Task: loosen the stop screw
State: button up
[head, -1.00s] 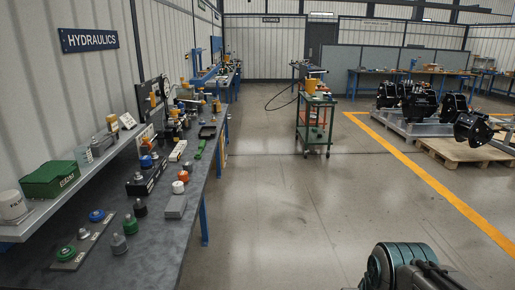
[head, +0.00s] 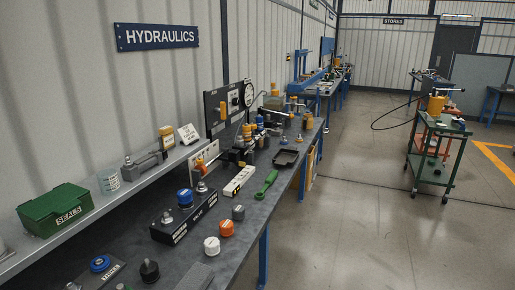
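I cannot make out for sure which part is the stop screw. Small metal fittings show on the dark workbench (head: 236,262) at the left. A black block (head: 181,229) with pale lettering bears a blue knob (head: 184,197) and small silver fittings. Behind it, a pale plate (head: 204,169) has an orange lever (head: 208,164). A black upright panel (head: 215,121) carries a round gauge (head: 249,95) and a yellow part. A green tool (head: 266,185) lies near the bench's right edge. My gripper is not in view.
A shelf with a green SEALS box (head: 56,209) runs above the bench's left side. Loose caps, one orange (head: 226,228) and one white (head: 212,246), stand near the front. A green cart (head: 436,150) stands at right. The floor between bench and cart is clear.

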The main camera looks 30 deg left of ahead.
aim_at(201, 162)
jog(key=u, duration=0.1)
jog(key=i, duration=1.6)
jog(key=u, duration=0.75)
jog(key=i, duration=1.2)
jog(key=u, duration=1.9)
jog(key=i, duration=0.9)
jog(key=u, duration=0.65)
